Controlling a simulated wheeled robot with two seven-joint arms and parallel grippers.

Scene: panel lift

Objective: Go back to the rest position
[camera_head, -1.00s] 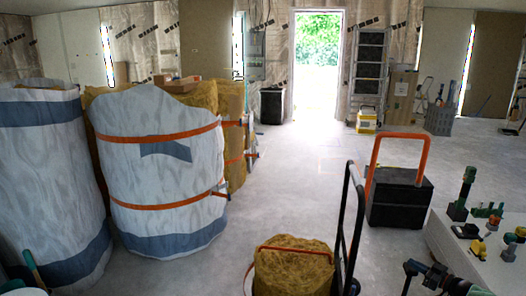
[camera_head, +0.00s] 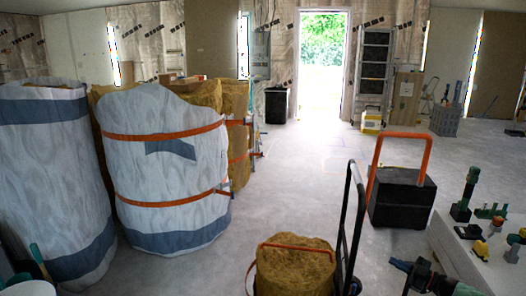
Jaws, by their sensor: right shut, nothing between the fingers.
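My right gripper (camera_head: 401,276) shows at the bottom right, low in front of the white table (camera_head: 449,246). It is dark, and its fingers are shut with nothing between them. It is apart from the things on the table. Part of my right arm is cut off by the bottom edge. My left gripper is not in view.
A black box with an orange handle (camera_head: 401,200) stands left of the table, which holds several green and yellow tools. A hand truck (camera_head: 346,230) stands beside a yellow insulation roll (camera_head: 296,265). Large white wrapped bundles (camera_head: 170,185) fill the left. The middle floor is clear.

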